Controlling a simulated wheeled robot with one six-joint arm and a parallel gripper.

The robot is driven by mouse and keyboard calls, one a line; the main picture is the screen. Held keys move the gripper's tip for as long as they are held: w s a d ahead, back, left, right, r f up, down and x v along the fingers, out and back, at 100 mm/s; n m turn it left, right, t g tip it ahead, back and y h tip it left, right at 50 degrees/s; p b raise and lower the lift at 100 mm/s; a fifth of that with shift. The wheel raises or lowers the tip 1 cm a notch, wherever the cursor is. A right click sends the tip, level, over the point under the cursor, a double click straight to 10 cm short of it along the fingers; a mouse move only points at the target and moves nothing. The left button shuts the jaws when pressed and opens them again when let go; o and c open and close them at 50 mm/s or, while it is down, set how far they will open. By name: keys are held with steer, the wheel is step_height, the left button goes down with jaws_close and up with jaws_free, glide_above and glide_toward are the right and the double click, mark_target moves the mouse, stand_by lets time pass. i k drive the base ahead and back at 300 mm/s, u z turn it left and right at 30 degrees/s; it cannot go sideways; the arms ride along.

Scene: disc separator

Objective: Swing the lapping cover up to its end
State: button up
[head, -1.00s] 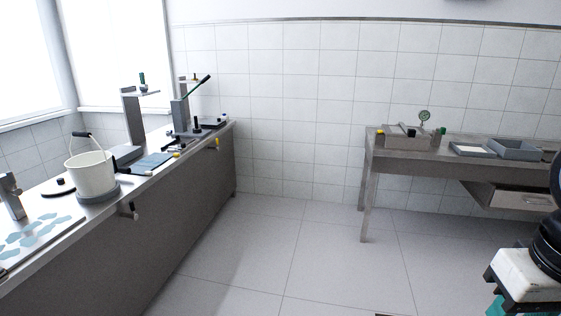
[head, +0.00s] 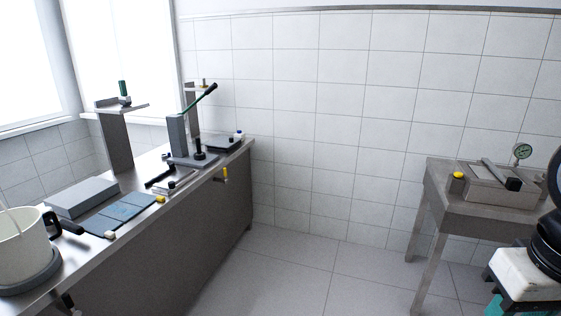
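I cannot tell for certain which part is the lapping cover. One lid-like thing is a flat grey slab (head: 82,197) lying level on the left bench, behind blue-grey flat pads (head: 122,212). Another is a low steel box (head: 497,186) on the right table, with a dark bar (head: 500,174) across its top and a yellow knob (head: 457,176) at its left. Both look closed, but their hinges are too small to make out. Black and white parts of my own body show at the right edge; I see no gripper fingers.
The left bench (head: 190,212) also holds a white bucket (head: 22,250), a lever press with a green handle (head: 180,135) and a steel stand (head: 116,140). A yellow-topped handle (head: 225,174) sticks out from its front. A dial gauge (head: 522,153) stands on the right table. The floor between is clear.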

mark_target(223, 141)
steer(key=u, duration=0.2)
steer(key=i, duration=2.05)
steer(key=u, duration=0.4)
steer(key=i, duration=2.25)
steer(key=u, duration=0.15)
